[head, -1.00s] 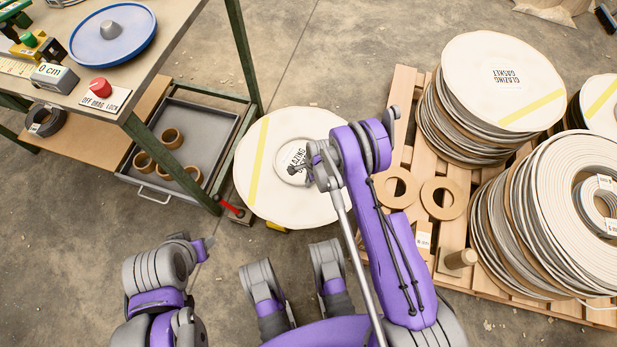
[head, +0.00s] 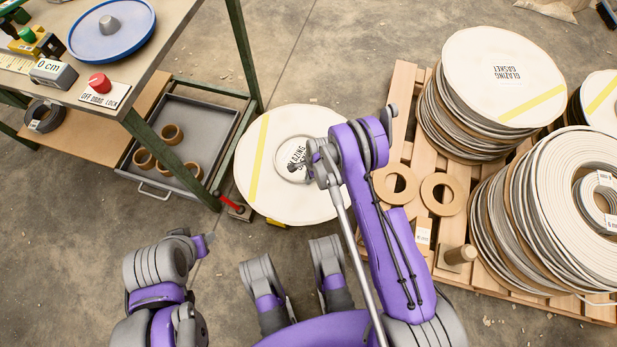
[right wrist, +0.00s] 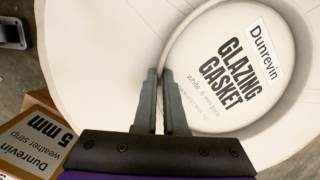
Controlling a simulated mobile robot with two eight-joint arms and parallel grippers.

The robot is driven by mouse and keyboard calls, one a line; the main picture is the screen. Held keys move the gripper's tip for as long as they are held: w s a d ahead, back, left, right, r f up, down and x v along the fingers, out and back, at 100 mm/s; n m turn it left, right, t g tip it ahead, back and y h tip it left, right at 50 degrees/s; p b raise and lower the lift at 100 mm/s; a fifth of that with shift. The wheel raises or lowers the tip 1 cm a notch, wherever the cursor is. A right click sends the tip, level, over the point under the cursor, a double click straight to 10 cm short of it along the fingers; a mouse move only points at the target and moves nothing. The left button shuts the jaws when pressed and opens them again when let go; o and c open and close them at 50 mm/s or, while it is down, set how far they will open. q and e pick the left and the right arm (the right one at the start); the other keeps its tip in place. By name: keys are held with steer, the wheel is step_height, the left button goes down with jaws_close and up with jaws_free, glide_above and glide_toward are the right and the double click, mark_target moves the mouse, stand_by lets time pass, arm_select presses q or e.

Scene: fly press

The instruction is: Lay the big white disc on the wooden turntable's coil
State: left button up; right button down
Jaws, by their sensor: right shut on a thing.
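The big white disc (head: 262,198) has a yellow stripe and lies roughly flat beside the bench, low down. Its middle has a raised ring around a "Glazing Gasket" label, read clearly in the right wrist view (right wrist: 105,50). My right gripper (head: 312,162) is at the right side of that ring. In the right wrist view its two fingers (right wrist: 158,75) are close together, shut on the disc at the ring's edge. The wooden turntable and its coil do not show; whatever is under the disc is hidden, and I cannot tell whether they touch.
A pallet (head: 405,75) with tall stacks of coils (head: 470,115) and two brown rings (head: 443,195) is close on the right. The bench (head: 175,30) holds a blue round plate (head: 85,45). A red lever (head: 230,205) is at the disc's lower left.

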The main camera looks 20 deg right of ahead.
steer(key=shift+f, duration=0.7)
stand_by(0.9)
steer(key=c, duration=0.9)
jaws_free()
steer(key=shift+o, duration=0.3)
steer(key=o, duration=0.4)
steer(key=shift+r+p, duration=1.6)
steer(key=shift+r, duration=1.9)
